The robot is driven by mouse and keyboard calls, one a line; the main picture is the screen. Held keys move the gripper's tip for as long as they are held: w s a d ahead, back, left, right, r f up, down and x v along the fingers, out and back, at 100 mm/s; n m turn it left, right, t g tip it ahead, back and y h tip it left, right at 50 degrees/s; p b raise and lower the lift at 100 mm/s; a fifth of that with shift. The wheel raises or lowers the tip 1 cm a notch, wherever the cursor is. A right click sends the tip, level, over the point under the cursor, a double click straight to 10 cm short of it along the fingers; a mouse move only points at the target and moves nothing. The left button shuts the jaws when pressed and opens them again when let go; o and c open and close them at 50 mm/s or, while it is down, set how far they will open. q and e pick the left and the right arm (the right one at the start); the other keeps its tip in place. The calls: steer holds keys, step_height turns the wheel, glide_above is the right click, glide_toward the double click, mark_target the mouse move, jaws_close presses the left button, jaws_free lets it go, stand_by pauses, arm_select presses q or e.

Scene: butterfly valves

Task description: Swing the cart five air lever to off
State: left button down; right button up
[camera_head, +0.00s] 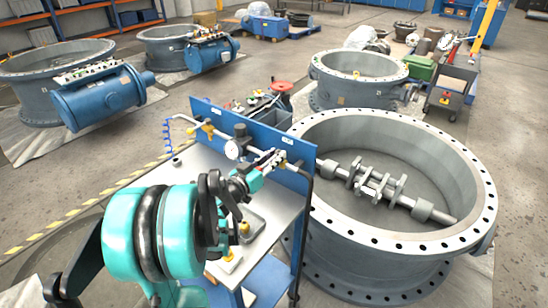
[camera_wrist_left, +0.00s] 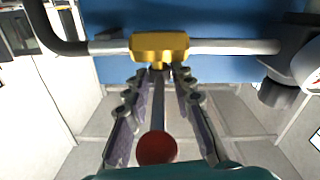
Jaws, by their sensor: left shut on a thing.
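The air lever (camera_wrist_left: 157,110) shows in the left wrist view as a grey bar with a round red end (camera_wrist_left: 157,148). It comes from a yellow valve body (camera_wrist_left: 160,45) on a pale pipe in front of a blue panel. My left gripper (camera_wrist_left: 165,78) has its fingers on both sides of the bar, shut on it close to the valve body. In the head view the left gripper (camera_head: 272,160) is at the pipe on the cart's blue panel (camera_head: 225,118) and hides most of the lever. My right gripper is not in view.
A blue coiled hose (camera_head: 168,135) hangs at the pipe's left end. A large grey valve ring (camera_head: 380,245) stands close right of the cart.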

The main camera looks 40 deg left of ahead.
arm_select(q)
steer(key=c, duration=1.6)
jaws_free()
steer(key=shift+w, duration=0.1)
steer(key=s, duration=1.2)
steer(key=shift+a, duration=0.15)
steer(key=shift+s+f, duration=0.1)
